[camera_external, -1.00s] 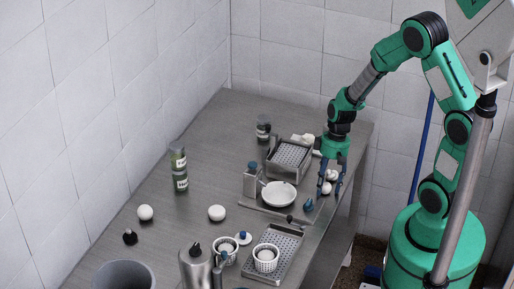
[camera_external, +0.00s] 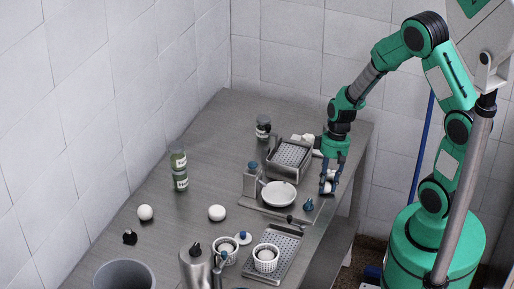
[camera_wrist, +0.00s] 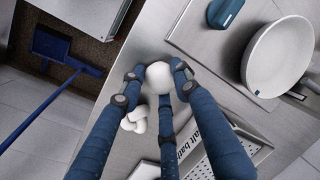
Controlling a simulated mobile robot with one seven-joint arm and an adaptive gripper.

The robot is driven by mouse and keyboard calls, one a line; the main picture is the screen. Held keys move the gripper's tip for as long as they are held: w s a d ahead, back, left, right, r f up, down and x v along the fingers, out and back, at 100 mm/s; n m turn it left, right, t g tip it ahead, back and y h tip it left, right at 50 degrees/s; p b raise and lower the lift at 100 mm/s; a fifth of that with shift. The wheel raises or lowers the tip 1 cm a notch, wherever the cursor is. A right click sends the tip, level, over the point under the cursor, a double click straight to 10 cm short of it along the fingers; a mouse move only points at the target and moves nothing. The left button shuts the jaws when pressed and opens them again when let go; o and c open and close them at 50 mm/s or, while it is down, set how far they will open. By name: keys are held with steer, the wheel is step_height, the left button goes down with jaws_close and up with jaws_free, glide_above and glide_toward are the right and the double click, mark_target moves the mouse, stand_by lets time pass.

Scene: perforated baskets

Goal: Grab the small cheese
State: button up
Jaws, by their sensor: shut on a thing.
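A small rounded white cheese (camera_wrist: 158,78) sits between the blue fingertips of my gripper (camera_wrist: 157,84) in the wrist view. The fingers press against it from the sides, and a third finger comes from below in the picture. In the external view my gripper (camera_external: 329,186) is down at the right edge of the steel table (camera_external: 240,128), right of the white plate (camera_external: 279,193). The cheese is mostly hidden by the fingers there. I cannot tell whether it touches the table.
White rounded pieces (camera_wrist: 136,120) lie beside the fingers. The table edge is close.

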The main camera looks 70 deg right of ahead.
mark_target(326, 184)
steer(key=shift+r, duration=0.7)
steer(key=shift+a+p+v, duration=0.25)
steer(key=shift+p+v, duration=0.35)
steer(key=shift+v, duration=0.5)
steer(key=s+a+p, duration=0.1)
steer(key=s+a, duration=0.1)
steer(key=s, duration=0.5)
steer(key=s+a+r, duration=0.1)
steer(key=s+a, duration=0.2)
steer(key=s, duration=0.5)
steer(key=shift+p, duration=0.35)
steer(key=shift+r, duration=0.15)
